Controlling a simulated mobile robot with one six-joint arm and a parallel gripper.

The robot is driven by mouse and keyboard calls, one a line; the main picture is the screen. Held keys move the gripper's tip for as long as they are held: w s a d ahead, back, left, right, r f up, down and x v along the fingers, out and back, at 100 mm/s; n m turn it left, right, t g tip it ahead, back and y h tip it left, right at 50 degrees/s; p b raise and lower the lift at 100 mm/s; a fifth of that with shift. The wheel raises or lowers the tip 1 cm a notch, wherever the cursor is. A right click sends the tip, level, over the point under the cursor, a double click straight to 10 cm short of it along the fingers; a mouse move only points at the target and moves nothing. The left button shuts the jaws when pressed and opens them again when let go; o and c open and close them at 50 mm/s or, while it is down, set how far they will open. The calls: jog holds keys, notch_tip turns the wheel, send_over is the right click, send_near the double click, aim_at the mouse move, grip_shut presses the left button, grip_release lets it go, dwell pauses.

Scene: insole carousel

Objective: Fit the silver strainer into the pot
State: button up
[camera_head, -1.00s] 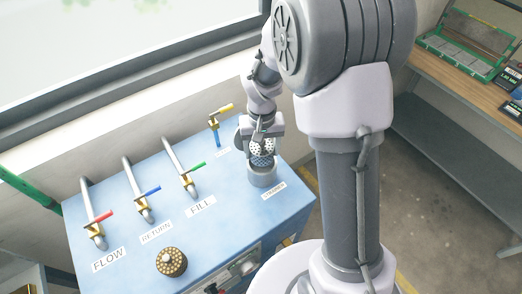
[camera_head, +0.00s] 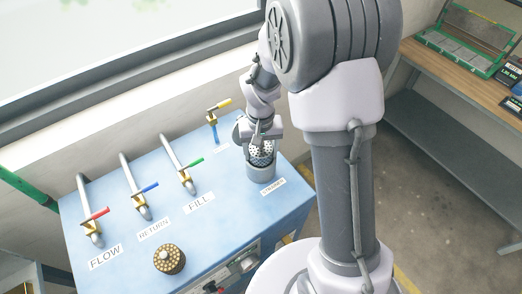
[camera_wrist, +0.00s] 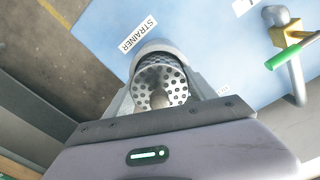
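The silver strainer (camera_head: 262,153), a cup full of round holes, stands at the mouth of the grey pot (camera_head: 261,173) beside the STRAINER label. In the wrist view the strainer (camera_wrist: 160,87) is between the two fingers of my gripper (camera_wrist: 162,92), which look closed on its sides. The rounded pot wall (camera_wrist: 160,47) shows just beyond it. The strainer's lower part is hidden, so I cannot tell how deep it sits in the pot. In the head view my gripper (camera_head: 262,143) is above the pot, pointing down.
The blue bench (camera_head: 225,200) carries pipes with red (camera_head: 95,214), blue (camera_head: 150,187), green (camera_head: 193,163) and yellow (camera_head: 222,104) valve handles. A brass perforated piece (camera_head: 169,259) stands at the front. A wall and window ledge run behind. A wooden shelf (camera_head: 440,65) is at right.

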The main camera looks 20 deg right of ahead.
notch_tip(320, 180, up, 12)
jog(key=p, duration=0.3)
jog(key=shift+r, duration=0.2)
notch_tip(320, 180, up, 5)
jog(key=t, duration=0.1)
send_over(261, 154)
jog(key=s+a+r+m+t+y, duration=0.1)
jog(key=s+r, duration=0.3)
jog(key=s, duration=0.4)
jog(key=s+a+r+m+t+y, duration=0.1)
jog(key=s+a+r+t, duration=0.1)
jog(key=s+r, duration=0.3)
jog(key=s+t, duration=0.1)
jog(key=s, duration=0.2)
jog(key=shift+s+a+m+t, duration=0.15)
jog(key=shift+s+m+t, duration=0.15)
jog(key=shift+s, duration=0.1)
jog(key=shift+r, duration=0.1)
